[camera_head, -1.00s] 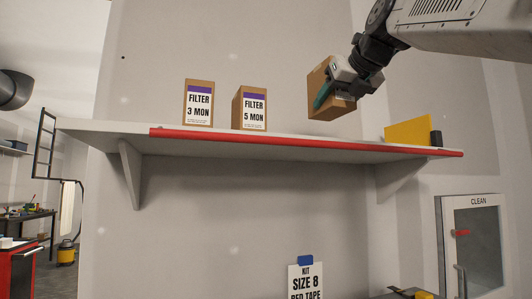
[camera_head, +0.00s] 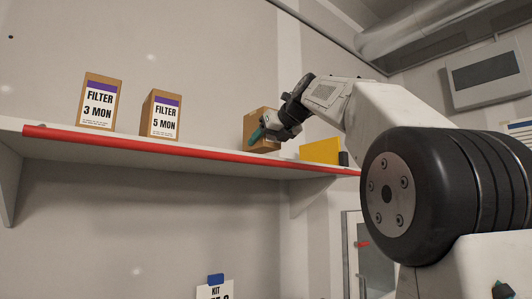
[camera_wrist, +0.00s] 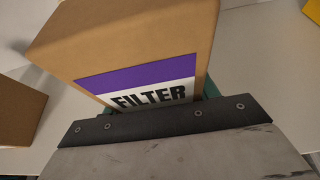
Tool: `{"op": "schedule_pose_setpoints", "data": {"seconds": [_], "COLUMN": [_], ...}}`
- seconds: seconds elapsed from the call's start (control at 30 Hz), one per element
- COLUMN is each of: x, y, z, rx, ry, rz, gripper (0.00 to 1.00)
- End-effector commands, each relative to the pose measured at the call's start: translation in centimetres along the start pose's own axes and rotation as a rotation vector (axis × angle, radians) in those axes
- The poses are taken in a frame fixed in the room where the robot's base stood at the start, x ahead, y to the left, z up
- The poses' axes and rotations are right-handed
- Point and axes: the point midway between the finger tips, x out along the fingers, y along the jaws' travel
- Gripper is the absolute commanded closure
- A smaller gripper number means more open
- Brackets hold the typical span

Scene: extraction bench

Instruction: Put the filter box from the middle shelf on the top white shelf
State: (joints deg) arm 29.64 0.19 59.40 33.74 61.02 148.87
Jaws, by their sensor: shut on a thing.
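My gripper (camera_head: 272,133) is shut on a brown cardboard filter box (camera_head: 257,122) with a purple band. In the wrist view the held box (camera_wrist: 130,45) fills the top, and its label reads "FILTER"; the lower label is hidden by the gripper (camera_wrist: 160,115). In the head view the box is upright, at the right part of the top white shelf (camera_head: 215,150). Its bottom appears at or very near the shelf surface; I cannot tell if it touches.
A yellow item (camera_head: 320,151) and a small dark item (camera_head: 343,158) stand to the right. A red strip (camera_head: 180,152) runs along the shelf's front edge.

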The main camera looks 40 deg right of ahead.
Motion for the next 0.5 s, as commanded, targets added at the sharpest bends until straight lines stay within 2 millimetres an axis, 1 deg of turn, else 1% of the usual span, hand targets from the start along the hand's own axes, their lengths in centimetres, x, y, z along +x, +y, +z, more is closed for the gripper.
{"op": "schedule_pose_setpoints", "data": {"seconds": [0.2,0.3,0.5], "x": [0.9,1.1,1.1], "y": [-0.1,-0.1,-0.2], "z": [-2.5,-3.0,-3.0], "rx": [0.003,0.001,0.001], "ry": [0.001,0.0,0.0], "rz": [-0.001,-0.003,-0.003], "gripper": [0.73,0.73,0.73]}}
